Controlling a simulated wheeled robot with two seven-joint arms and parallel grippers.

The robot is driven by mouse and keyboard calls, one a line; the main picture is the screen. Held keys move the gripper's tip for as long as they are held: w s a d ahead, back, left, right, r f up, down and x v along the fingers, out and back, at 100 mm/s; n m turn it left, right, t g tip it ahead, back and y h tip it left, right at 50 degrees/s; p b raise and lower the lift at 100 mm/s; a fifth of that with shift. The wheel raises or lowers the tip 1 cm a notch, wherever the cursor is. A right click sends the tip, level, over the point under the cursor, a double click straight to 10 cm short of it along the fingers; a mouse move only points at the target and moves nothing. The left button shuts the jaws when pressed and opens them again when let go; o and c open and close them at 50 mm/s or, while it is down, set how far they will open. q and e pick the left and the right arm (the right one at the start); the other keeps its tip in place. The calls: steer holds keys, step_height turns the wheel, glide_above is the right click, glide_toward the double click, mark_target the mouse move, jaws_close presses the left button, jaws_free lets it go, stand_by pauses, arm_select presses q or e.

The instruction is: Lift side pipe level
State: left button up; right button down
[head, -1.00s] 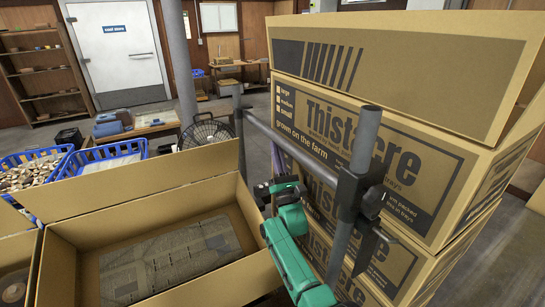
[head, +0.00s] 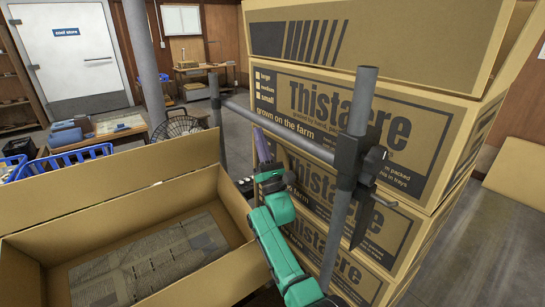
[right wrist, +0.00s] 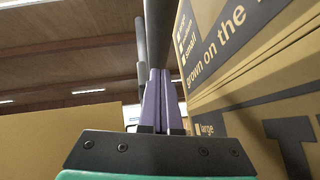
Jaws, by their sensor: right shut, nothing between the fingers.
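The grey side pipe (head: 280,132) runs from a far upright post (head: 216,125) to a black clamp (head: 347,158) on the near upright post (head: 352,150). It slopes down toward the clamp in the head view; I cannot tell how much of this is perspective. My right gripper (head: 259,137), with purple fingers on a green arm, points up just under the pipe, left of the stacked cartons. In the right wrist view its fingers (right wrist: 160,75) are shut with nothing between them, and the pipe (right wrist: 159,30) passes above the tips. Contact is unclear. My left gripper is not in view.
Stacked Thistacre cartons (head: 300,100) stand close behind and right of the frame. An open carton (head: 110,210) with a dark patterned bottom lies left. Floor is bare at far right.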

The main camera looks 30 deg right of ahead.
steer(key=s+b, duration=0.2)
steer(key=s, duration=0.9)
steer(key=shift+s, duration=0.4)
steer(key=shift+f+h, duration=0.1)
steer(key=shift+h, duration=0.2)
